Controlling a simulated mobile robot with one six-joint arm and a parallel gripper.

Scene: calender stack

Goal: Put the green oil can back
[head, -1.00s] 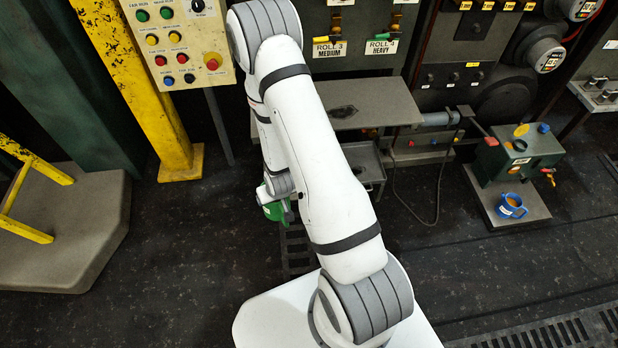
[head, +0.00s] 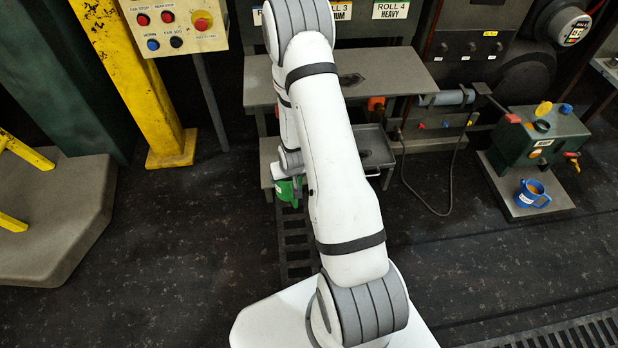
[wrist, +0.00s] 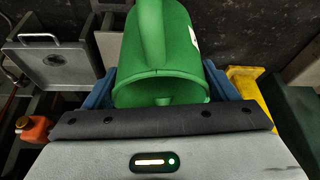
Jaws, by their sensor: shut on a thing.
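The green oil can (wrist: 165,45) is in my gripper (wrist: 163,88), with a blue finger on each side of it in the wrist view. The can appears tilted, with its open-looking rim and a handle facing the wrist camera. In the head view the green oil can (head: 287,191) shows only partly below my wrist, left of my forearm. It hangs in front of the grey shelving, above or near the dark floor grating. My arm hides part of the can and most of the gripper there. I cannot tell if the can touches anything.
A grey bench (head: 410,75) stands behind my arm, with a tray (head: 376,150) below it. The tray, with a handle, also shows in the wrist view (wrist: 55,62). An orange container (wrist: 34,128) is at left there. A blue mug (head: 531,194) stands at right. The floor between is clear.

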